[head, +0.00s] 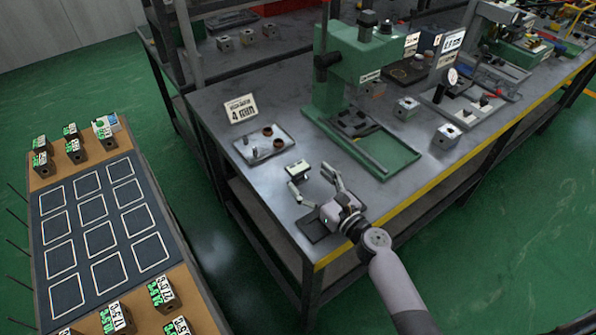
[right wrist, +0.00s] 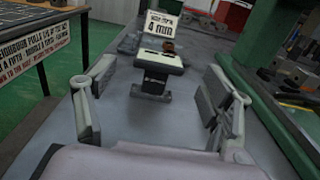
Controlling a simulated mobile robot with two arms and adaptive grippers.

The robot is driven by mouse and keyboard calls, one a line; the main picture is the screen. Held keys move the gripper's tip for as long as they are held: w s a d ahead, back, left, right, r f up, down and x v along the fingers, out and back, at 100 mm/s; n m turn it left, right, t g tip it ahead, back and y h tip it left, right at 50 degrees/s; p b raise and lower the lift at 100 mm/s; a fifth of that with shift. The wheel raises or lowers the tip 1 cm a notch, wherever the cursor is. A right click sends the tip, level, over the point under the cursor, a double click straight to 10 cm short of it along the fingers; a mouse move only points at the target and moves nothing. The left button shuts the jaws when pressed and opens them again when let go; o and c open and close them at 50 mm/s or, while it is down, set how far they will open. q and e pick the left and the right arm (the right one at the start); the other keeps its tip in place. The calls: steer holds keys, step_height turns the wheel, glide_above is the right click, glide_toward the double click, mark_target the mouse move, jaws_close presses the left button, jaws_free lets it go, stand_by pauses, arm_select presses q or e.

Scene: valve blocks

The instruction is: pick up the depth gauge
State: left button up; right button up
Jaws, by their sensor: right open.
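The depth gauge (head: 298,169) appears to be the small pale-topped device standing on the grey bench near its left end. In the right wrist view it (right wrist: 157,68) shows a flat, light, lettered top over a dark, narrower foot. My right gripper (head: 311,181) is open, with its fingers spread and pointing toward the gauge. In the right wrist view the gauge stands ahead, between the two fingers in the picture, with a visible gap on each side. Nothing is held. My left gripper is not in view.
A green press (head: 355,60) stands to the right, with metal blocks (head: 446,136) beyond. A dark pad (head: 312,228) lies under my gripper. A separate marked board (head: 100,237) stands left.

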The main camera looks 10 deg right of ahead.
mark_target(298, 167)
steer(key=x, duration=0.6)
steer(key=shift+s, duration=0.1)
steer(key=shift+c, duration=0.4)
steer(key=c, duration=1.3)
steer(key=shift+r, duration=0.15)
step_height(298, 167, up, 20)
steer(key=p, duration=1.6)
